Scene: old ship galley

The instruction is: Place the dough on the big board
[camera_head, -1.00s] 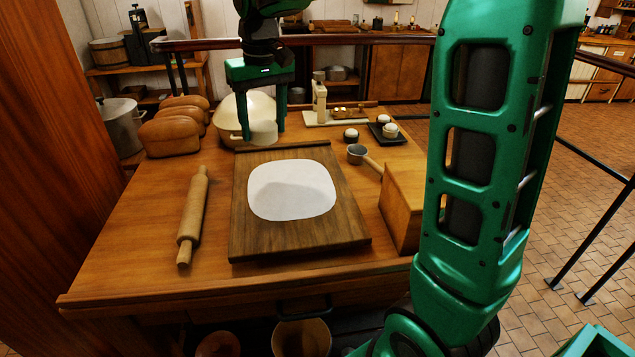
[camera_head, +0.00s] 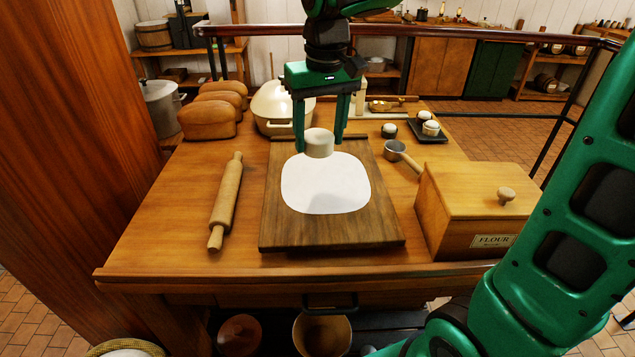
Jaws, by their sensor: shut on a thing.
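The dough (camera_head: 319,143) is a pale, short cylinder. My gripper (camera_head: 320,140) is shut on it, with one green finger on each side. The dough is over the back part of the big board (camera_head: 385,220), a dark wooden slab lying on the table. A white rounded patch (camera_head: 326,190) covers the middle of the board, and the dough overlaps its back edge in the picture. I cannot tell for sure whether the dough touches the board or hangs just above it.
A rolling pin (camera_head: 227,200) lies left of the board. A flour box (camera_head: 480,208) and a small scoop (camera_head: 400,154) are on the right. Bread loaves (camera_head: 207,118) and a cream pot (camera_head: 272,108) stand behind. A dark tray (camera_head: 428,132) holds small items.

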